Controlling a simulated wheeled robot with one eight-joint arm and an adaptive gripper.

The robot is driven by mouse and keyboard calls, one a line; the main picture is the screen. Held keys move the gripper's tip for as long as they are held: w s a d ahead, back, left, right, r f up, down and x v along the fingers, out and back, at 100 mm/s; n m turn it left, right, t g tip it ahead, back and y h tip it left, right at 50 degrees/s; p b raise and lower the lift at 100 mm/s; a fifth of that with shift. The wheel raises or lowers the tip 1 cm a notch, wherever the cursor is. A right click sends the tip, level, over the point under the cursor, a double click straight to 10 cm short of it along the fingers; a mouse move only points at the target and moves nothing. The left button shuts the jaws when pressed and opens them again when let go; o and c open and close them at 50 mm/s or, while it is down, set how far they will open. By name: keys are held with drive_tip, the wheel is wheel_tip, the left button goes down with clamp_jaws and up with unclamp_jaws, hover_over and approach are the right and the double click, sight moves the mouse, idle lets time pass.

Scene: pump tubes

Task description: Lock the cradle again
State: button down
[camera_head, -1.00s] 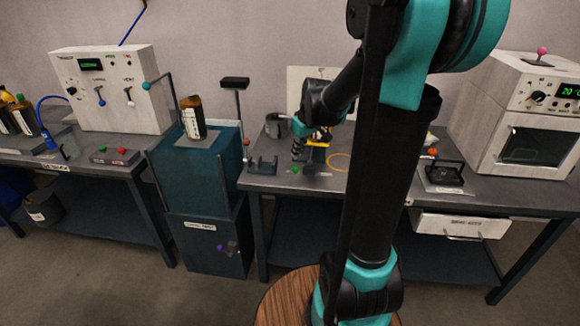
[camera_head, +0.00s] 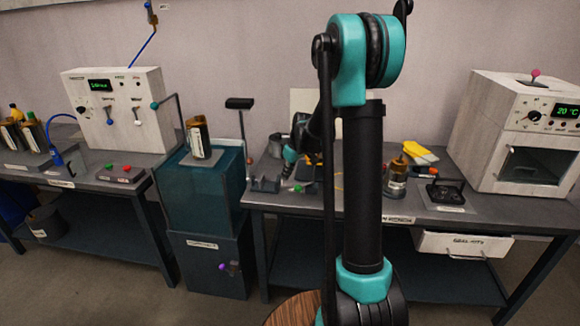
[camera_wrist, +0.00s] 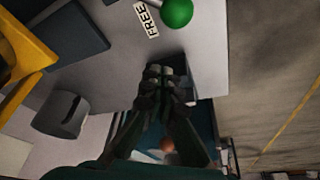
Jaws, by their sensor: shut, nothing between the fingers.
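The dark cradle (camera_head: 265,184) stands on the bench beside the blue-green cabinet in the head view. A green ball (camera_head: 297,187) is right of it, and a red ball (camera_head: 249,161) is behind it to the left. In the wrist view the green ball (camera_wrist: 176,12) is at the top, beside a "FREE" label (camera_wrist: 147,18). An orange-red ball (camera_wrist: 167,145) shows low between my finger links. My gripper (camera_head: 287,172) is shut and empty, close to the cradle's right side. Its fingertips (camera_wrist: 166,76) partly hide a dark block; contact cannot be told.
A dark post with a flat head (camera_head: 240,104) rises behind the cradle. A brown bottle (camera_head: 199,138) stands on the cabinet to the left. Another bottle (camera_head: 396,178) and a yellow cloth (camera_head: 420,153) are right of my arm. A white oven (camera_head: 520,130) is far right.

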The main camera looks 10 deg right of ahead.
sight(304, 186)
drive_tip(key=shift+s+d+f, duration=0.3)
drive_tip(key=shift+s+d, duration=0.3)
drive_tip(key=shift+s, duration=0.15)
drive_tip(key=shift+s+d+f, duration=0.25)
drive_tip(key=shift+s+d, duration=0.35)
drive_tip(key=shift+s, duration=0.15)
drive_tip(key=shift+s+d+n, duration=0.1)
drive_tip(key=shift+s+n, duration=0.15)
drive_tip(key=shift+n, duration=0.15)
